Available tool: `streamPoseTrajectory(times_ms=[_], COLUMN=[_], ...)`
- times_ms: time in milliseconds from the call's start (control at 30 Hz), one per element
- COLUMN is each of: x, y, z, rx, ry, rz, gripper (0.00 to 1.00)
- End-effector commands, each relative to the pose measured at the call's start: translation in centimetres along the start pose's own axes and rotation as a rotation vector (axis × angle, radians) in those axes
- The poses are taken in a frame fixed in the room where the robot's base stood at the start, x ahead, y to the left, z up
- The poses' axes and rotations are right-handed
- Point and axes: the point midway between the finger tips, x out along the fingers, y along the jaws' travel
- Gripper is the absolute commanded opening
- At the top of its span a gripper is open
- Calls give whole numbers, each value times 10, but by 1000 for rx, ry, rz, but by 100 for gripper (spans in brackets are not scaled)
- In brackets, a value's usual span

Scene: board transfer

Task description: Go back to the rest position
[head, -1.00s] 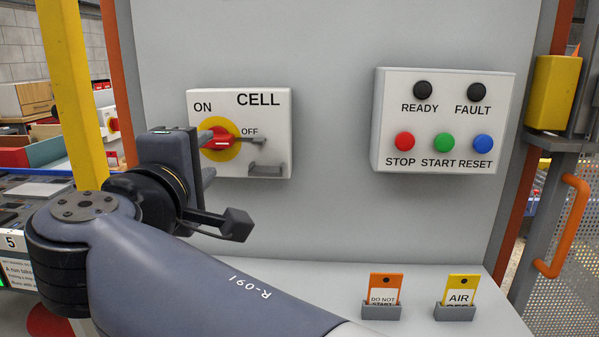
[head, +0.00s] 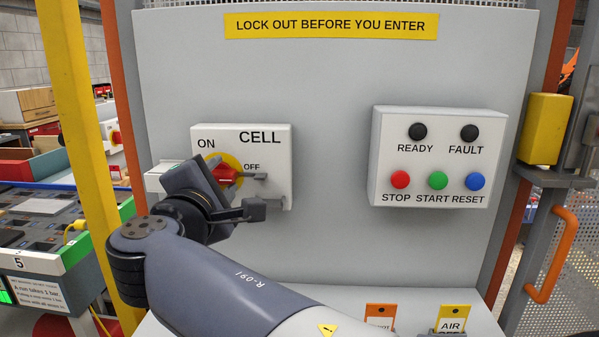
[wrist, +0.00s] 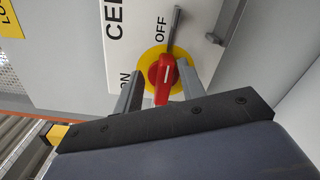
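The red rotary switch knob (head: 226,175) sits on a yellow disc on the white CELL box (head: 271,158), marked ON and OFF. In the wrist view the red knob (wrist: 163,78) shows between the two grey fingers of my gripper (wrist: 159,70). A gap shows on each side of the knob, so the fingers are open and not clamped on it. I cannot tell how far the fingertips are from the box face. In the head view my gripper (head: 208,176) is tilted in front of the box's left side and hides part of the disc.
A white button box (head: 440,155) with dark READY and FAULT lamps is at the right. Orange (head: 380,314) and yellow (head: 453,316) tags stand on the ledge below. A yellow post (head: 75,120) is at the left. The grey panel (head: 330,240) between the boxes is clear.

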Motion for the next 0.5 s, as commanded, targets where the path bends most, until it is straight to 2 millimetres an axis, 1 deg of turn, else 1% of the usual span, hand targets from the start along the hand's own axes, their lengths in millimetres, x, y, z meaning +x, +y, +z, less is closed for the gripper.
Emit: streamPoseTrajectory(times_ms=[33, 200, 500], x=[0, 0, 0], y=[4, 4, 2], z=[2, 1, 0], rx=[-30, -101, -136], ry=[0, 0, -1], rz=[0, 0, 2], gripper=[38, 38, 38])
